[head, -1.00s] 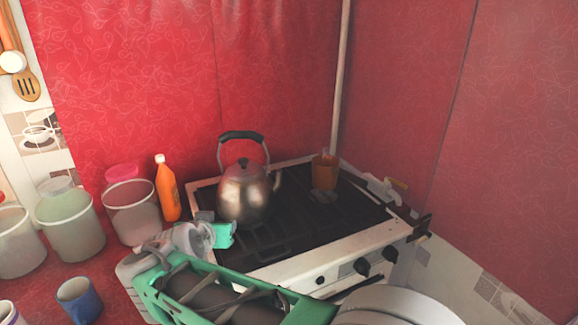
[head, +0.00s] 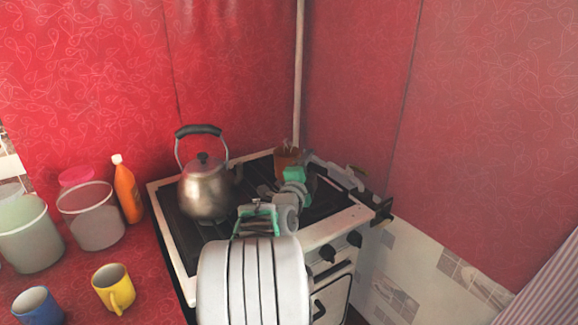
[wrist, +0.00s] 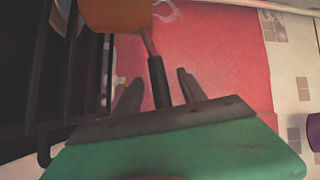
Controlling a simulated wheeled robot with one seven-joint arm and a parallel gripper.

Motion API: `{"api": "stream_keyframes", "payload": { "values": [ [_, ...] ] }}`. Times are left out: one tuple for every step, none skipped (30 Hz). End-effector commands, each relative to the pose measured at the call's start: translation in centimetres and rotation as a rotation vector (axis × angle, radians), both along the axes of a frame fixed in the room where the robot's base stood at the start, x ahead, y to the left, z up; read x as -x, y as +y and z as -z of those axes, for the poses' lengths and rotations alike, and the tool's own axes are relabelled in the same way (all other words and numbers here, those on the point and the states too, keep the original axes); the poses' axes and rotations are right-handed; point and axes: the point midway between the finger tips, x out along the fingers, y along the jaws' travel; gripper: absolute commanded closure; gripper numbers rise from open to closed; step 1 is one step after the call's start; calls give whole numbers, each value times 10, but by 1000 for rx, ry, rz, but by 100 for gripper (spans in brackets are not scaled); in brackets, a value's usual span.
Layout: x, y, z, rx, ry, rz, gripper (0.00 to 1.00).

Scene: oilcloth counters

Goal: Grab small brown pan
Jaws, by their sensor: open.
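The small brown pan (head: 284,158) stands on the back right of the stove, partly hidden behind my wrist in the head view. In the wrist view the pan's orange-brown body (wrist: 115,14) is at the top. Its handle, with a dark grip, points down toward my gripper (wrist: 158,88). My gripper is open, one finger showing on each side of the handle. I cannot tell whether either finger touches it. In the head view my gripper (head: 300,172) is right beside the pan, its fingertips mostly hidden.
A metal kettle (head: 205,188) stands on the stove (head: 166,215) left of my arm. An orange bottle (head: 126,190), pale canisters (head: 92,220), a yellow mug (head: 112,288) and a blue mug (head: 36,306) are on the left counter. A pole (head: 299,75) and red walls close the back.

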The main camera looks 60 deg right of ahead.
Motion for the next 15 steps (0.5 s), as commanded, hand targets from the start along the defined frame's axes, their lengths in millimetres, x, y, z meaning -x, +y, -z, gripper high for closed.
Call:
{"api": "stream_keyframes", "payload": {
  "values": [
    [-1, -10, -3, -1, 2, 4, 51],
    [-1, -15, -2, -2, 1, 3, 51],
    [-3, -20, -2, -2, 1, 2, 51],
    [-3, -23, -2, -2, 1, 2, 51],
    [-4, -25, -2, 0, 2, 1, 51],
    [-4, -26, -2, -1, 2, 0, 51],
    [-5, -26, -2, -1, 2, 0, 51],
    [-5, -26, -1, -1, 2, -1, 51],
    [-5, -26, -1, -1, 2, -1, 51],
    [-5, -26, -1, -1, 2, -1, 51],
    [-5, -26, -1, -1, 2, -1, 51],
    [-5, -26, -2, -1, 2, -1, 53],
    [-5, -26, -2, -1, 2, -1, 55],
    [-5, -26, -2, -1, 2, -1, 58],
    [-5, -26, -2, -1, 2, -1, 61]
  ]
}}
